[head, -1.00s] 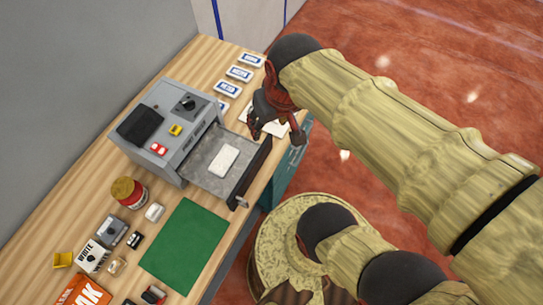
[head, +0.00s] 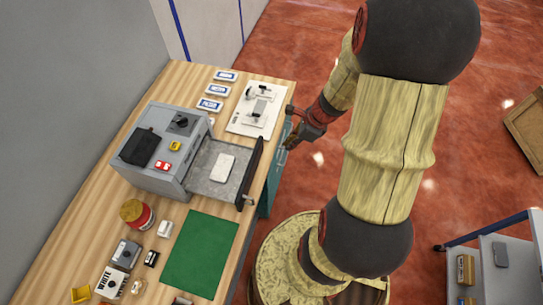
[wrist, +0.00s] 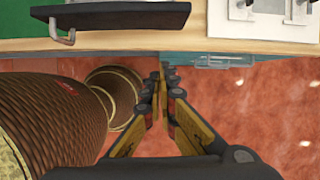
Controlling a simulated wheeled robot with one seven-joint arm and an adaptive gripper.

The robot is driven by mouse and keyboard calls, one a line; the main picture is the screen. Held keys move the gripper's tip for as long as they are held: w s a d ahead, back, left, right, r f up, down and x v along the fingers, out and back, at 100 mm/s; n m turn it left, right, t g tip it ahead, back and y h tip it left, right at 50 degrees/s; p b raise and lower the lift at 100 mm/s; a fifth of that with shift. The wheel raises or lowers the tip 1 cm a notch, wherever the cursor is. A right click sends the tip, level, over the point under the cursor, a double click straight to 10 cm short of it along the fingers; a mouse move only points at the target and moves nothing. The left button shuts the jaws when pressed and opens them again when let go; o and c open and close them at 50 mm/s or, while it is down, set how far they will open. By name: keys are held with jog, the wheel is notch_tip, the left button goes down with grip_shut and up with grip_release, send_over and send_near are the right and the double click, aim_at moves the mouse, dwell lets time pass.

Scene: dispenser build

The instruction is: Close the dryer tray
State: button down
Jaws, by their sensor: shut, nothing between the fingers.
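The grey dryer (head: 165,160) stands on the wooden bench in the head view. Its tray (head: 207,174) is pulled out toward the bench's front edge, and a white slab (head: 222,166) lies in it. The tray's dark front panel (head: 252,172) has a metal handle at its near end; panel (wrist: 115,16) and handle also show at the top left of the wrist view. My gripper (head: 290,126) is beyond the bench's front edge, to the right of the tray front and apart from it. In the wrist view my gripper (wrist: 163,80) has its fingers together, with nothing between them.
A white board with parts (head: 257,108) lies beyond the tray, near several labelled cards (head: 217,90). A green mat (head: 200,252), a red jar (head: 137,213) and small items lie on the near side. A cart (head: 500,260) stands at the right.

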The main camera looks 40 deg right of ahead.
jog(key=w+a+f+b, duration=0.3)
jog(key=w+f, duration=0.3)
jog(key=f, duration=0.3)
jog(key=shift+a+f+m+b, duration=0.2)
jog(key=shift+a+m+b, duration=0.15)
jog(key=shift+a, duration=0.45)
jog(key=shift+w, duration=0.15)
jog(key=p, duration=0.7)
send_over(215, 146)
jog(key=s+d, duration=0.1)
jog(key=s, duration=0.1)
jog(key=shift+w+d, duration=0.1)
jog(key=shift+r, duration=0.1)
